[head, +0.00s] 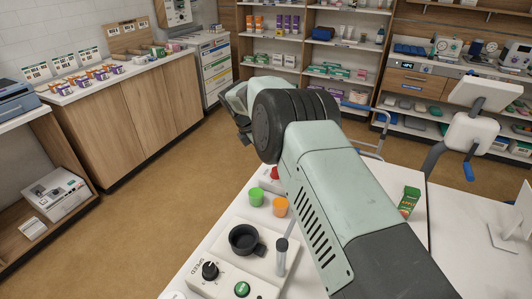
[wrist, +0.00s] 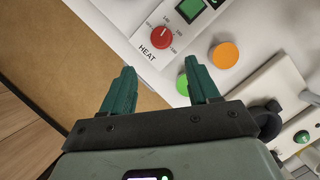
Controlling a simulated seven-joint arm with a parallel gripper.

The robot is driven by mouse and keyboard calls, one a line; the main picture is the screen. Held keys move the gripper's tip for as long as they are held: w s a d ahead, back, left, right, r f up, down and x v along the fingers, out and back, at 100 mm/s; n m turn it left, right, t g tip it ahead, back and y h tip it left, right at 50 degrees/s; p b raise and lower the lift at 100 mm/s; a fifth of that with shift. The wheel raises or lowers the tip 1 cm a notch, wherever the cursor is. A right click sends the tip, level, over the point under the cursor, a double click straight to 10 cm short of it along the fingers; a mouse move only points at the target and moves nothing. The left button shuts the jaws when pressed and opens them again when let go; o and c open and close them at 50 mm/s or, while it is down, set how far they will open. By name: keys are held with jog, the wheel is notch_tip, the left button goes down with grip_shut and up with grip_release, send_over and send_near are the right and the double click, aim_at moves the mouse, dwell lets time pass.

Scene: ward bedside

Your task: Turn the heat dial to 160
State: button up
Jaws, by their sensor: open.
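The heat dial (wrist: 162,38) is a round red knob on a white panel marked HEAT in the wrist view. Small scale numbers stand around it; I cannot read its setting for sure. In the head view, a red part that looks like the dial (head: 274,173) shows beside my arm, which hides most of that panel. My gripper (wrist: 162,68) is open and empty. Its two dark green fingers point toward the dial, which lies beyond the fingertips, between their lines. The fingers do not touch it. In the head view, my gripper (head: 235,107) is up beyond the table's left edge.
A green-lit display (wrist: 192,18) is beside the dial. A second device with a black SPEED knob (head: 210,270) and dark cup holder (head: 245,239) is nearer. A carton (head: 409,201) stands right.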

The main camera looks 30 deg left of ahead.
jog(key=s+a+f+m+g+y, duration=0.1)
jog(key=s+a+f+m+y, duration=0.6)
jog(key=s+a, duration=0.4)
jog(key=m+t+h, duration=0.6)
jog(key=m+t, duration=0.5)
jog(key=m, duration=1.2)
send_near(273, 171)
jog(key=shift+s+d+r, duration=0.15)
jog(key=shift+s+d, duration=0.05)
jog(key=shift+d, duration=0.1)
jog(key=shift+w+d, duration=0.1)
jog(key=shift+w, duration=0.2)
jog(key=x, duration=1)
jog(key=shift+a+f, duration=0.2)
jog(key=shift+c, duration=0.3)
jog(key=c, duration=1)
jog(key=shift+a, duration=0.1)
